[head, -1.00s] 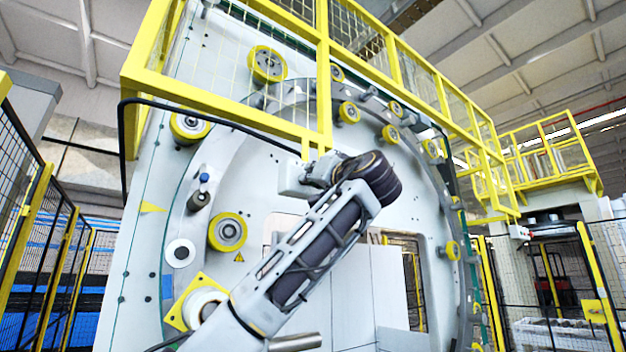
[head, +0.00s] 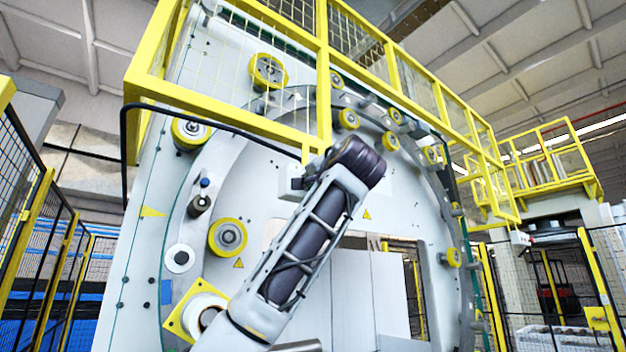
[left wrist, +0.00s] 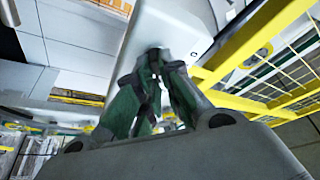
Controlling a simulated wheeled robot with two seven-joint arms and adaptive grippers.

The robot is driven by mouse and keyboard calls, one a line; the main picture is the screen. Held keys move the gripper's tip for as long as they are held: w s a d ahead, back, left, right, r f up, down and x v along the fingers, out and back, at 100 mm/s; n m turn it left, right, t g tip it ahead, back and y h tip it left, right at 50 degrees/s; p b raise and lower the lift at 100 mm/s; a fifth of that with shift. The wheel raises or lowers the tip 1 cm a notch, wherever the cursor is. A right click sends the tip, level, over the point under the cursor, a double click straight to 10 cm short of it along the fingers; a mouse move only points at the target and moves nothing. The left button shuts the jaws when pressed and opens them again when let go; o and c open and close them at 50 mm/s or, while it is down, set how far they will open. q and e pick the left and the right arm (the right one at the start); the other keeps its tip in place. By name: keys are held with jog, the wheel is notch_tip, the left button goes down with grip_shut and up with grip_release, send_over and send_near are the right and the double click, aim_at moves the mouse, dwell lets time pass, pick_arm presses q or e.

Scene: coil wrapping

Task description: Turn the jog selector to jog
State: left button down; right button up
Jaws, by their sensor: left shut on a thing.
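A light grey control box (head: 286,182) hangs at the end of a black cable in front of the big ring machine, partly behind my left arm. In the left wrist view the box (left wrist: 175,28) fills the top middle. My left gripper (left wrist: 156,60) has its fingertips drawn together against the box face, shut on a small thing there. That thing is where the jog selector would be, but the fingers hide it, so its position cannot be read. In the head view my left forearm hides the gripper. My right gripper is in neither view.
The ring machine (head: 240,130) with yellow rollers stands behind the box. A yellow railing (head: 323,85) rises just above the box, and it is close on the right in the left wrist view (left wrist: 235,60). Mesh fences (head: 40,240) stand at the left and right.

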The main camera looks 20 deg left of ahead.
pick_arm(q)
jog(key=shift+a+r+m+g+h+p, duration=0.1)
jog(key=shift+m+g+h+p, duration=0.3)
jog(key=shift+m, duration=1.1)
jog(key=shift+r+m+g+h+p, duration=0.1)
jog(key=shift+m+h+p, duration=0.55)
jog(key=shift+m, duration=0.85)
jog(key=shift+a+r+m+g+h+p, duration=0.15)
jog(key=shift+m+h+p, duration=0.35)
jog(key=shift+m, duration=1)
jog(key=shift+d, duration=0.1)
jog(key=shift+f, duration=0.1)
jog(key=c, duration=1.6)
grip_release()
jog(key=shift+o, duration=0.2)
jog(key=shift+w+f, duration=0.15)
jog(key=shift+f, duration=0.05)
